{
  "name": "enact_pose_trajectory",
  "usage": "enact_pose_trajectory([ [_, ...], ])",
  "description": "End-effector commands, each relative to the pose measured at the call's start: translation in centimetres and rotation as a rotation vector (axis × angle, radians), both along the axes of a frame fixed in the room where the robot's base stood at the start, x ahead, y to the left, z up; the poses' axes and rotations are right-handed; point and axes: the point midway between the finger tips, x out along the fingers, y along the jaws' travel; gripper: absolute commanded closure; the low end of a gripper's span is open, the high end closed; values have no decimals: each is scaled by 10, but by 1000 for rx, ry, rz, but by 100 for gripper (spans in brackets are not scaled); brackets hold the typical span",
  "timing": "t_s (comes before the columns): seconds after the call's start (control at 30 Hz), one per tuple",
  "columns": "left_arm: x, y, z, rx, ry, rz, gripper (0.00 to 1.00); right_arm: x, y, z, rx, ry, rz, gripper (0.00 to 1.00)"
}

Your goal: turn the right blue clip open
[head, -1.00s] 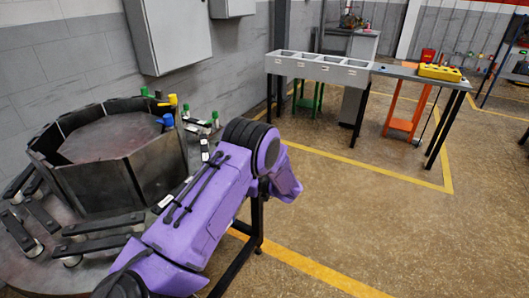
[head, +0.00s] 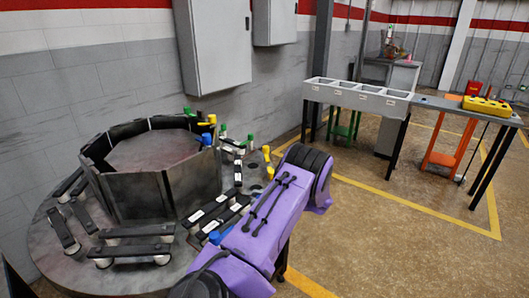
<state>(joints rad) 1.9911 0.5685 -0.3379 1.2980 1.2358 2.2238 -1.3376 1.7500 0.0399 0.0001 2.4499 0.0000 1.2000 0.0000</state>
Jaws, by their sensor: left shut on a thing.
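A second blue piece (head: 215,237) shows lower right, close beside my purple arm (head: 262,220), which partly covers that side. The arm reaches up from the bottom edge to a dark joint on the right. No gripper fingers show on it, so I cannot see what they hold or touch. My other gripper does not show either.
The ring stands on a round grey table (head: 60,255) with several black clamps. Green handles and a yellow handle (head: 266,152) stand at its right. Grey cabinets hang behind. A grey bench (head: 360,95) with a yellow control box (head: 487,106) stands at back right. Open floor lies between.

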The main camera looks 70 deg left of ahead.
Motion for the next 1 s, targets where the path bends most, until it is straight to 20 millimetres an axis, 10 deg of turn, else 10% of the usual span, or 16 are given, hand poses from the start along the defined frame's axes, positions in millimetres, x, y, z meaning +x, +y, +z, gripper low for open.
enact_pose_trajectory([
  [0.17, 1, 1, 2, 6, 1, -6, 100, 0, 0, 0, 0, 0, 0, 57],
  [0.2, 1, 1, 2, 6, 2, -6, 57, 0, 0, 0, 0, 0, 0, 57],
  [0.27, 2, 1, 2, 6, 1, -7, 43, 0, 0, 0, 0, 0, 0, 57],
  [0.63, 11, -4, -1, 5, 1, -8, 43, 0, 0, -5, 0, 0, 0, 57],
  [1.0, 84, -38, -2, 8, 1, -9, 43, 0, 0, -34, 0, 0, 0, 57],
])
